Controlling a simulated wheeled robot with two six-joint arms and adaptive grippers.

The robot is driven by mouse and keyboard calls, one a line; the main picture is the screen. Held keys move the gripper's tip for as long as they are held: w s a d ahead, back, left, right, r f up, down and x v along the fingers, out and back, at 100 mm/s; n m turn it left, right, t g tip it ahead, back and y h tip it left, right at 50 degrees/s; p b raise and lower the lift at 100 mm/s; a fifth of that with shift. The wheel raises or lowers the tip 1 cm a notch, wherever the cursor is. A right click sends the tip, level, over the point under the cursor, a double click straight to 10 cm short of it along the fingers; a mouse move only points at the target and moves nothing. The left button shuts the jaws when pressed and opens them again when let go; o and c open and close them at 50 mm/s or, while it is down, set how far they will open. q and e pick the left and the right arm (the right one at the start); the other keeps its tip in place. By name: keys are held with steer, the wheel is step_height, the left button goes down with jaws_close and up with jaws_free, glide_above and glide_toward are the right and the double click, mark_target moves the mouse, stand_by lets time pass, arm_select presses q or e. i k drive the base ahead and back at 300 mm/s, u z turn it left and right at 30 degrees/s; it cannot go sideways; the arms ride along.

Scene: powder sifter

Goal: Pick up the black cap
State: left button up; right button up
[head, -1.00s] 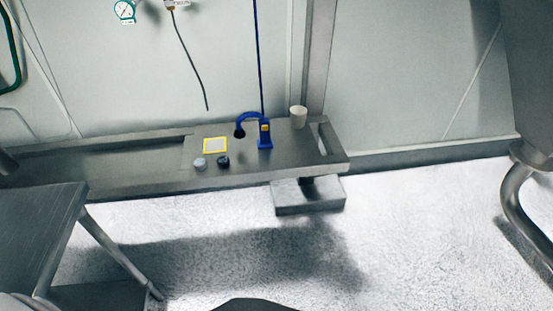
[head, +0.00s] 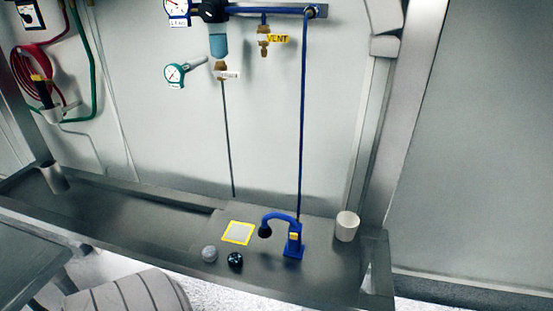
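The black cap (head: 235,260) is a small dark round piece on the grey metal bench (head: 330,276), near its front edge. It stands just right of a similar grey round piece (head: 210,254) and in front of a yellow-framed pale square (head: 238,233). Neither of my grippers shows in the head view, so nothing is seen touching the cap.
A blue stand with a curved arm and dark nozzle (head: 294,240) is right of the cap. A white cup (head: 347,227) stands farther right. A grey cup (head: 54,177) is at far left. Gauges (head: 175,75) and pipes are on the wall behind. The bench's left stretch looks clear.

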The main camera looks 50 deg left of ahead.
mark_target(235, 260)
steer(key=i, duration=1.05)
steer(key=u, duration=2.15)
